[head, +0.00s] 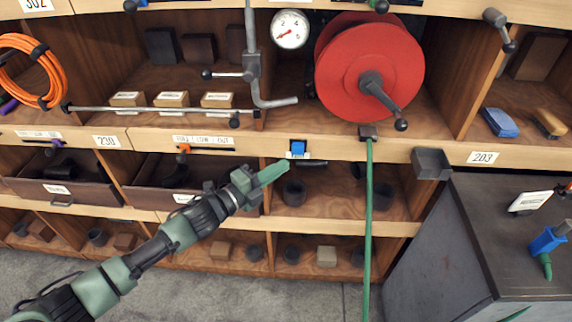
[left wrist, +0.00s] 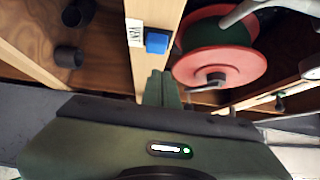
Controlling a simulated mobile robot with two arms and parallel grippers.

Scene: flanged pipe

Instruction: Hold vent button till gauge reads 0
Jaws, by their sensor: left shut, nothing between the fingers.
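The blue vent button (head: 298,147) sits on the front edge of a wooden shelf. In the left wrist view the blue button (left wrist: 157,41) is beside a white label reading VENT (left wrist: 134,31). The round white gauge (head: 290,29) hangs above it; its red needle points to the lower left, and its numbers are too small to read. My left gripper (head: 286,166) is shut and empty, with its tips just below and left of the button. In the left wrist view the tips (left wrist: 162,75) appear short of the button. My right gripper is not in view.
A red reel (head: 369,68) is right of the gauge, and a green hose (head: 369,225) hangs down right of the button. A bent grey pipe (head: 255,75) is left of the gauge. A dark cabinet (head: 480,225) stands at the right with a blue tool (head: 546,240) on it.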

